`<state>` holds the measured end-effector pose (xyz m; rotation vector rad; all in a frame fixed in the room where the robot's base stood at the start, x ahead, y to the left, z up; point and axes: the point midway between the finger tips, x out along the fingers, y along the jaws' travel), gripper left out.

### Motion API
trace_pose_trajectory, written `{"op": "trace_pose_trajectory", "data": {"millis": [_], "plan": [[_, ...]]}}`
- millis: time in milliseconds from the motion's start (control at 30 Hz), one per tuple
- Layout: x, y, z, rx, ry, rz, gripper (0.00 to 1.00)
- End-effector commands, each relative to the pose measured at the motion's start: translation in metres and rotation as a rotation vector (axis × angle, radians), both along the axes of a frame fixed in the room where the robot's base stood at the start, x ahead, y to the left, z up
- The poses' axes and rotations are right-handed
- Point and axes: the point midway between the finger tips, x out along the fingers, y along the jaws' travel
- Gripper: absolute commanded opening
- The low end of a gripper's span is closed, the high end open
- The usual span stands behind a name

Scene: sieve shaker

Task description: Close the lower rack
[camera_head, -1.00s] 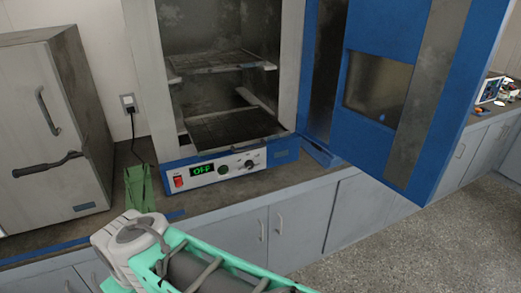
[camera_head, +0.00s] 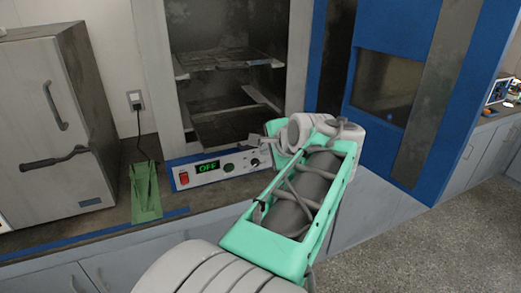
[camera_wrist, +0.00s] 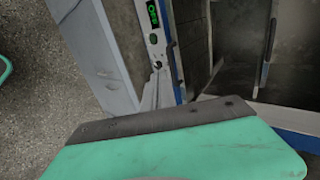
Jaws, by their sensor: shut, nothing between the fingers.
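The lower rack (camera_head: 225,127) is a dark flat shelf low inside the open oven-like cabinet, just above its control panel. My gripper (camera_head: 257,141) is shut and empty. It is in front of the cabinet opening, by the right part of the lower rack and above the panel's knobs. My wrist and gripper hide the rack's right front corner, and I cannot tell whether they touch it. In the wrist view the teal gripper body fills the bottom, and the narrow fingers (camera_wrist: 154,88) point toward the panel. The rack is not clear there.
The upper rack (camera_head: 228,64) is above the lower one. The blue cabinet door (camera_head: 415,100) stands wide open at the right. The control panel (camera_head: 218,168) reads OFF. A green holder (camera_head: 145,193) and a grey cabinet (camera_head: 55,120) stand at the left.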

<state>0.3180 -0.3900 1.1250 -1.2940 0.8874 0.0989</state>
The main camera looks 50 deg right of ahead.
Motion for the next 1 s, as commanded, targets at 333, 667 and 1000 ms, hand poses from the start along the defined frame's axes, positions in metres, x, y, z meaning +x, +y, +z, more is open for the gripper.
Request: {"op": "trace_pose_trajectory", "data": {"millis": [333, 667, 1000], "plan": [[0.053, -0.029, -0.048, 0.003, 0.004, 0.006, 0.00], [0.088, -0.051, -0.058, -0.001, 0.004, 0.003, 0.00], [0.089, -0.052, -0.059, -0.002, 0.005, 0.002, 0.00]]}}
